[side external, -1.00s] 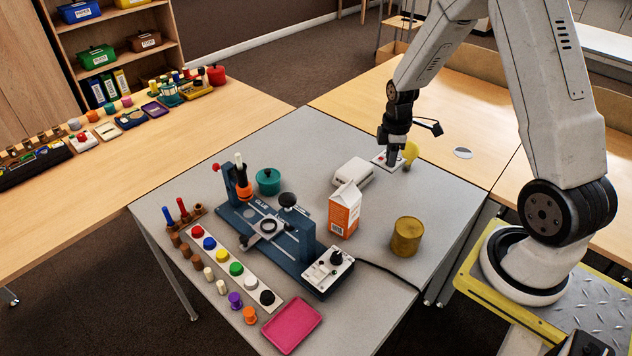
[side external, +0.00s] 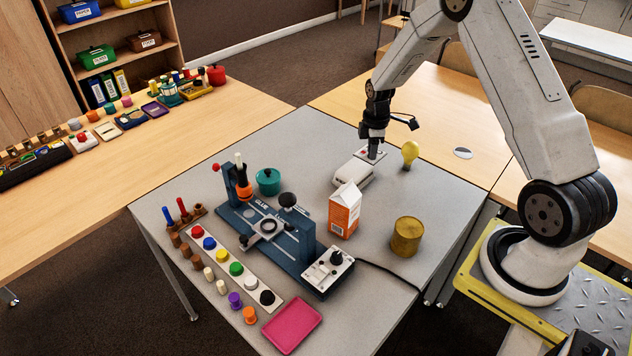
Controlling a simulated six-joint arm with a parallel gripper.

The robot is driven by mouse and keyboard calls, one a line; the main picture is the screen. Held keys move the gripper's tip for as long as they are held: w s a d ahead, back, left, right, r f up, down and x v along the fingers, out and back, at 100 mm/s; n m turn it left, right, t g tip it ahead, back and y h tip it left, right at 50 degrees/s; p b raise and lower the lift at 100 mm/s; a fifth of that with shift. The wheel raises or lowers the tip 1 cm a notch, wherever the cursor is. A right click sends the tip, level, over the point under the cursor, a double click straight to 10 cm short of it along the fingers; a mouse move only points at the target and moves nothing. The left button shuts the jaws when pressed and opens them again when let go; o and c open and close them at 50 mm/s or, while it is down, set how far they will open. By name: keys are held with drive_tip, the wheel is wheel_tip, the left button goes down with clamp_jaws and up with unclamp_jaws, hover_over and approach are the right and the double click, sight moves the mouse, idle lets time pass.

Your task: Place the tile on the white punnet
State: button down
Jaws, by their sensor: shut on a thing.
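The white punnet (side external: 349,178) stands on the grey table behind the orange-and-white carton. My gripper (side external: 373,156) points down at the punnet's far right end, shut on a small pale tile (side external: 364,153) with a reddish mark. The tile is at the punnet's far edge, partly hidden by the fingers. I cannot tell whether it touches the punnet or is just above it.
A yellow bulb (side external: 410,153) stands right of my gripper. The orange-and-white carton (side external: 344,211) is just in front of the punnet. A gold tin (side external: 406,237), a teal pot (side external: 268,181) and a blue clamp rig (side external: 270,231) stand nearby. A pink tray (side external: 292,327) lies at the front.

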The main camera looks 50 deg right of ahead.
hover_over(356, 171)
drive_tip(key=shift+s+a+f, duration=0.1)
drive_tip(key=shift+s+f, duration=0.05)
drive_tip(key=shift+f, duration=1.4)
drive_tip(key=shift+s+a+f, duration=0.1)
drive_tip(key=shift+f, duration=1.4)
drive_tip(key=shift+w+f, duration=0.1)
drive_tip(key=shift+f, duration=0.05)
drive_tip(key=shift+w+d+f, duration=0.1)
drive_tip(key=shift+f, duration=1.55)
drive_tip(key=shift+f, duration=0.15)
drive_tip(key=shift+c, duration=2.4)
unclamp_jaws()
wheel_tip(356, 171, up, 12)
